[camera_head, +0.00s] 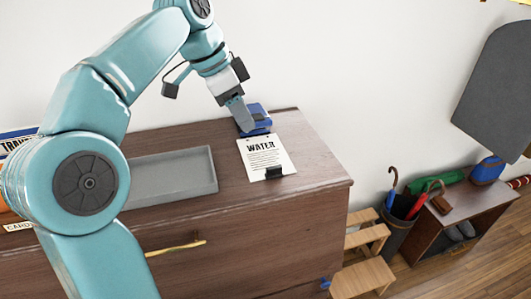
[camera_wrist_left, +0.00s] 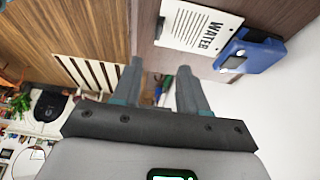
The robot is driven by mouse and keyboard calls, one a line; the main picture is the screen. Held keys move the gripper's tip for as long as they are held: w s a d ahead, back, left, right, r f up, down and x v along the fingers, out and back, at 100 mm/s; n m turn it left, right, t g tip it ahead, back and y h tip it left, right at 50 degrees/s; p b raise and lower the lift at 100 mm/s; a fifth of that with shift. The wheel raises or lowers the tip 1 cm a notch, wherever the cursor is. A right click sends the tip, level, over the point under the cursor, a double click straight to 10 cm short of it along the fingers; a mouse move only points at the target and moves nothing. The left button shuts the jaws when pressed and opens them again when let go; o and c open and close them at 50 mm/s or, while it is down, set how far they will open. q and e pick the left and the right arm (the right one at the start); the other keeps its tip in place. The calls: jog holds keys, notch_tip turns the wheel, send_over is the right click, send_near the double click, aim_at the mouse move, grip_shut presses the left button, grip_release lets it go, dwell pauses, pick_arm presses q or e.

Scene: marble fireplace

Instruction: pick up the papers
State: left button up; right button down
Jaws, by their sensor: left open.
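The papers (camera_head: 265,155) are a white sheet or stack with the heading "WATER". They lie on the brown cabinet top (camera_head: 310,160), with a black binder clip (camera_head: 274,172) at their near edge. They also show at the top of the left wrist view (camera_wrist_left: 200,27). My left gripper (camera_head: 243,124) points down beside the blue object, just behind the papers in the head view. In the left wrist view its two fingers (camera_wrist_left: 161,78) are apart, with nothing held between them. My right gripper is not in view.
A blue object (camera_head: 257,110) sits just behind the papers and also shows in the left wrist view (camera_wrist_left: 262,52). A grey tray (camera_head: 205,190) lies left of the papers. Wooden steps (camera_head: 366,272), an umbrella stand (camera_head: 396,234) and a low shelf (camera_head: 470,205) stand to the right.

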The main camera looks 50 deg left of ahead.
pick_arm(q)
jog(key=b, duration=0.1)
send_over(274, 167)
jog(key=s+a, duration=0.1)
jog(key=s, duration=0.2)
jog(key=f, duration=0.9)
jog(key=shift+w+a+f, duration=0.15)
jog(key=shift+a+f, duration=0.05)
jog(key=shift+f, duration=0.1)
jog(key=x, duration=0.5)
jog(key=shift+w+d+f+p, duration=0.1)
jog(key=shift+w+f+p, duration=0.2)
jog(key=shift+w, duration=0.05)
jog(key=shift+s, duration=0.1)
jog(key=shift+c, duration=0.9)
grip_shut()
